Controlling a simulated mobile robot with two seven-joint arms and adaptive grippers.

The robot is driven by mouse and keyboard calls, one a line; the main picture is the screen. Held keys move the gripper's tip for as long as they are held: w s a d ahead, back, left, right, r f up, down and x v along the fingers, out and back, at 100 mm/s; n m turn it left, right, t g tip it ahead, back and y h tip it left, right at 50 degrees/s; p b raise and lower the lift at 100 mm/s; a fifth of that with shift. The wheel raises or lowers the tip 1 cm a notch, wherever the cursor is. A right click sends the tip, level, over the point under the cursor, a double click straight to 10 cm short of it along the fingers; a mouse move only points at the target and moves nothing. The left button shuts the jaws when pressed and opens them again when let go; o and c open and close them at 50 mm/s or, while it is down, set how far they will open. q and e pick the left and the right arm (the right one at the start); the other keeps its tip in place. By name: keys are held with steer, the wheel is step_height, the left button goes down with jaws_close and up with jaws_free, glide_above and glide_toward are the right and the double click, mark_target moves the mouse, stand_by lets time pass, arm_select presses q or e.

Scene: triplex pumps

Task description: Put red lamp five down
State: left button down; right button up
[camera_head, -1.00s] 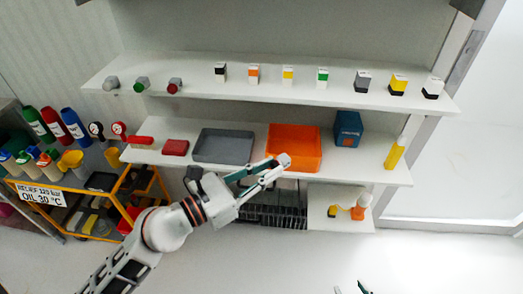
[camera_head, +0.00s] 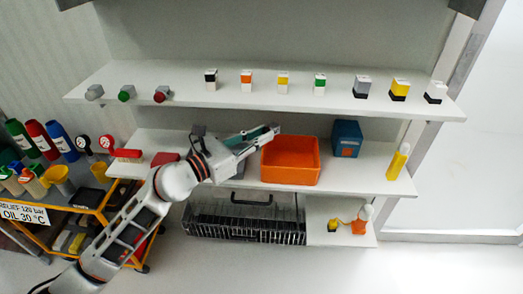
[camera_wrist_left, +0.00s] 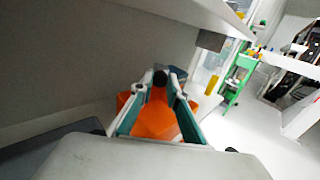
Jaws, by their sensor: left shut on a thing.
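My left gripper (camera_head: 274,130) is above the back left part of the orange bin (camera_head: 291,180) on the middle shelf. In the left wrist view its two teal-edged fingers (camera_wrist_left: 160,85) are shut on a small piece with a dark round end and a reddish body, apparently the red lamp (camera_wrist_left: 160,78). The fingers hide much of it, and in the head view it cannot be made out. The orange bin (camera_wrist_left: 150,125) shows behind and below the fingers. Another red-faced lamp (camera_head: 162,95) lies on the upper shelf at the left. My right gripper is not in view.
The upper shelf (camera_head: 262,100) holds a green-faced lamp (camera_head: 126,93), a grey one (camera_head: 94,92) and several small blocks. A blue box (camera_head: 346,139) and a yellow bottle (camera_head: 398,162) stand right of the bin. My arm partly hides the grey tray (camera_head: 238,165).

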arm_select(q)
steer(key=f+b, duration=0.1)
steer(key=f, duration=0.1)
steer(key=w+f+b, duration=0.1)
steer(key=f, duration=0.1)
steer(key=w+f+b, duration=0.1)
steer(key=f, duration=0.2)
steer(key=shift+w+b, duration=0.25)
steer(key=shift+b, duration=0.15)
steer(key=shift+w+f, duration=0.1)
steer(key=shift+w, duration=0.2)
steer(key=shift+f+b, duration=0.45)
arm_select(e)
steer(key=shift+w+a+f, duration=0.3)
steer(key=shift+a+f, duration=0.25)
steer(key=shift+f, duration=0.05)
arm_select(q)
steer(key=shift+f, duration=0.1)
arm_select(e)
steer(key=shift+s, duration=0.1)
